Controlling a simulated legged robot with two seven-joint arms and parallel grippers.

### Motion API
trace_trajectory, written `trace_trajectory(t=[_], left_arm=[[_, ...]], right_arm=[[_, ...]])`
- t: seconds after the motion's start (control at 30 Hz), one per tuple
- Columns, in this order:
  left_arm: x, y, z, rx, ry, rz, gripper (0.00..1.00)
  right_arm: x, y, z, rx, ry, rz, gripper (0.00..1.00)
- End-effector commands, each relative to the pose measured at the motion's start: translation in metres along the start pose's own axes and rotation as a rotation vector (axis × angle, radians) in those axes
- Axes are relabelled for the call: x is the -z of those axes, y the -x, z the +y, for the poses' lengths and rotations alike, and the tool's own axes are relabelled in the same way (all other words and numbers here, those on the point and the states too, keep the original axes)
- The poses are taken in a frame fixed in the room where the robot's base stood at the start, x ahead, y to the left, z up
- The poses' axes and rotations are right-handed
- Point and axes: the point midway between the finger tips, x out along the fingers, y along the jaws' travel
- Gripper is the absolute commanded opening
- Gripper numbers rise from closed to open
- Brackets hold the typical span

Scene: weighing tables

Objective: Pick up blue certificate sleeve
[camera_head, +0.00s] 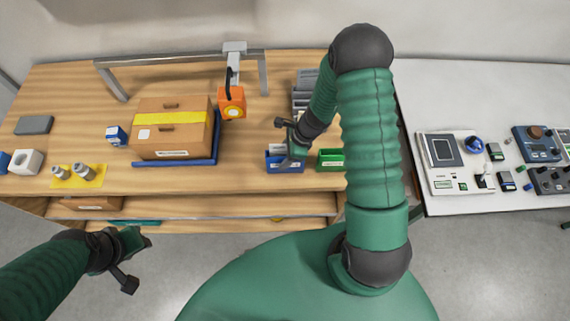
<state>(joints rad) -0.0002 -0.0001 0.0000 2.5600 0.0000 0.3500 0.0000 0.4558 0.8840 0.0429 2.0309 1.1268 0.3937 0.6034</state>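Two small blue things could be the certificate sleeve, and I cannot tell which is it: a blue open holder (285,166) with a white label at the table's front edge, and a small blue-and-white box (116,135) left of the cardboard box. My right gripper (286,143) is over the blue holder, its fingers spread and partly covering it. Contact cannot be made out, and nothing clearly shows in its grasp. My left gripper (139,264) is open and empty, in front of the table's front edge at the lower left.
A green holder (331,158) stands right of the blue one. Weights stand on a yellow mat (97,182). A white table (455,105) with instruments is at right.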

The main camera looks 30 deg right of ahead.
Motion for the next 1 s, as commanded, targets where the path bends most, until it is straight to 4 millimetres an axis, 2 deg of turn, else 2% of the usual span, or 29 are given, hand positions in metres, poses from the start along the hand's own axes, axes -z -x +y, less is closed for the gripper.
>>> trace_trajectory(t=[0.03,0.33,1.0], left_arm=[[0.0,0.0,-0.0001,0.0,0.0,0.0,0.36],[0.0,-0.0001,-0.0001,0.0,0.0,0.0,0.36],[-0.0002,-0.0007,-0.0001,0.0,0.0,0.0,0.36]], right_arm=[[0.0013,0.0,-0.0008,0.0,-0.001,0.0,0.38],[0.0062,0.0004,-0.0038,-0.001,-0.003,-0.005,0.0],[0.0052,-0.0022,-0.0008,-0.006,-0.003,0.0,0.0]])
